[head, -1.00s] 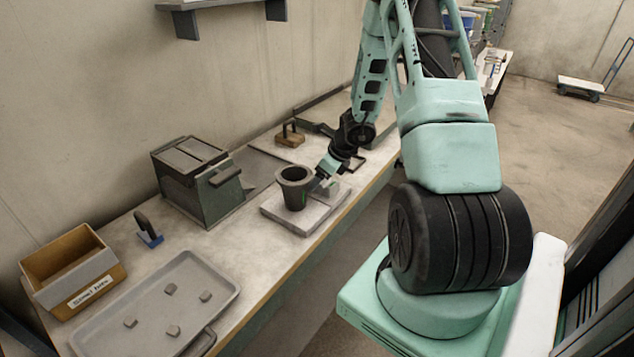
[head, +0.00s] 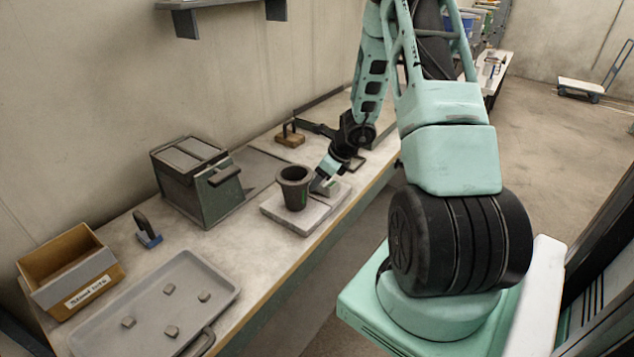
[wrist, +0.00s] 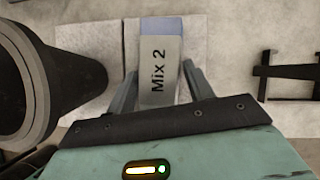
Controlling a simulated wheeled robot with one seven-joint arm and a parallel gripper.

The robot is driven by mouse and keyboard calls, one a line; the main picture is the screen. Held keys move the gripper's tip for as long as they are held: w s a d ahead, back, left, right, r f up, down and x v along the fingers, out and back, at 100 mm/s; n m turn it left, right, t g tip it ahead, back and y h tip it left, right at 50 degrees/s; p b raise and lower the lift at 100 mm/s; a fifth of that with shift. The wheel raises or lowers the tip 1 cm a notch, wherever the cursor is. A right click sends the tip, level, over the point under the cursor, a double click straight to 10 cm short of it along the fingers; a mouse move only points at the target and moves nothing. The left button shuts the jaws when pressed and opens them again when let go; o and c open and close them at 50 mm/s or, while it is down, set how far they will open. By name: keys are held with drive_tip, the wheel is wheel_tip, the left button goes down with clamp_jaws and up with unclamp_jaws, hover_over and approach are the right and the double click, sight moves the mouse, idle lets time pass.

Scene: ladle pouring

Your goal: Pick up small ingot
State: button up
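Several small grey pieces, perhaps small ingots (head: 169,289), lie apart on a grey tray (head: 225,276) at the lower left of the head view. My gripper (wrist: 160,78) is far from them, over the bench beside a dark crucible (head: 295,190). In the wrist view a grey block labelled "Mix 2" (wrist: 160,60) lies between my two fingers. Narrow gaps seem to show on both sides of it, so the gripper looks open around the block. In the head view my gripper (head: 320,185) partly hides the block.
The crucible stands on a pale slab (head: 277,213), close to my gripper's left in the wrist view (wrist: 70,75). A dark green lidded box (head: 197,182), a blue-based brush-like tool (head: 148,238) and a labelled brown bin (head: 65,262) stand along the wall.

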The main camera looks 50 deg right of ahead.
drive_tip(key=c, duration=0.9)
drive_tip(key=shift+o, duration=0.2)
